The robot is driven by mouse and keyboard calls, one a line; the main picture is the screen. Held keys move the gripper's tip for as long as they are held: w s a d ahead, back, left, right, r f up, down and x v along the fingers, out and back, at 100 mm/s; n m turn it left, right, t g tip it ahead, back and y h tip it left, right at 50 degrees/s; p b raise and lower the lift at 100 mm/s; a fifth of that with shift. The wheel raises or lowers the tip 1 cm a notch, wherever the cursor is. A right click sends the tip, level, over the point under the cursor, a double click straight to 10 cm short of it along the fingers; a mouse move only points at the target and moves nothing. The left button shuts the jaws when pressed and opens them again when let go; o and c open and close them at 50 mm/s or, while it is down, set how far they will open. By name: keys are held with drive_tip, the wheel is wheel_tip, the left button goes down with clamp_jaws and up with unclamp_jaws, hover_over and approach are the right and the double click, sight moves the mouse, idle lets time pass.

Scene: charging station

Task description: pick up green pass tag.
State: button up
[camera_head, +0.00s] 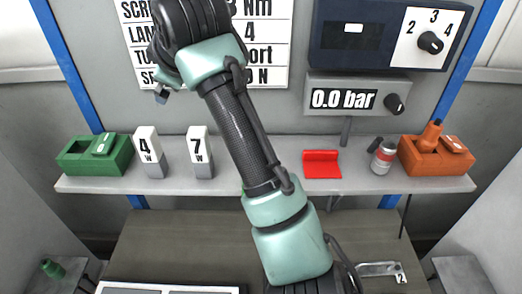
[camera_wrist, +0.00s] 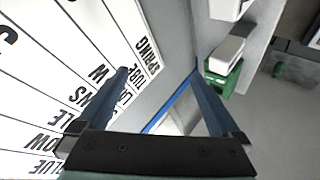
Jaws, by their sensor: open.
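I cannot make out a clear green pass tag. A green box (camera_head: 75,160) stands at the left end of the shelf, with a small green piece (camera_head: 103,144) on top; whether that piece is the tag, I cannot tell. The green box also shows in the wrist view (camera_wrist: 222,82), to the right of my gripper, partly behind a white block (camera_wrist: 226,52). My gripper (camera_wrist: 162,78) is open and empty in the wrist view, with its fingers spread near the lettered board. In the head view one fingertip shows below my raised wrist, above the shelf. My arm hides the shelf's middle.
A lettered board (camera_head: 268,72) and gauges (camera_head: 352,98) are on the wall. A green object (camera_head: 53,268) lies lower left.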

drive_tip(key=s+d+f+n+g+h+p, duration=0.1)
drive_tip(key=s+d+f+g+h, duration=0.3)
drive_tip(key=d, duration=0.4)
drive_tip(key=s+d+f+n+g+h+p, duration=0.1)
drive_tip(key=s+d+f+n+g, duration=0.1)
drive_tip(key=d+f+g, duration=0.45)
drive_tip(key=shift+t, duration=0.55)
drive_tip(key=f, duration=0.1)
drive_tip(key=d+f, duration=0.1)
drive_tip(key=f, duration=0.2)
drive_tip(key=shift+w+d+f, duration=0.1)
drive_tip(key=shift+d+f, duration=0.1)
drive_tip(key=shift+d, duration=0.15)
drive_tip(key=shift+a+f+p, duration=0.15)
drive_tip(key=shift+f+p, duration=0.55)
drive_tip(key=shift+f, duration=0.8)
drive_tip(key=shift+a+f+p, duration=0.15)
drive_tip(key=shift+f+p, duration=0.55)
drive_tip(key=shift+f, duration=0.75)
drive_tip(key=c, duration=1.1)
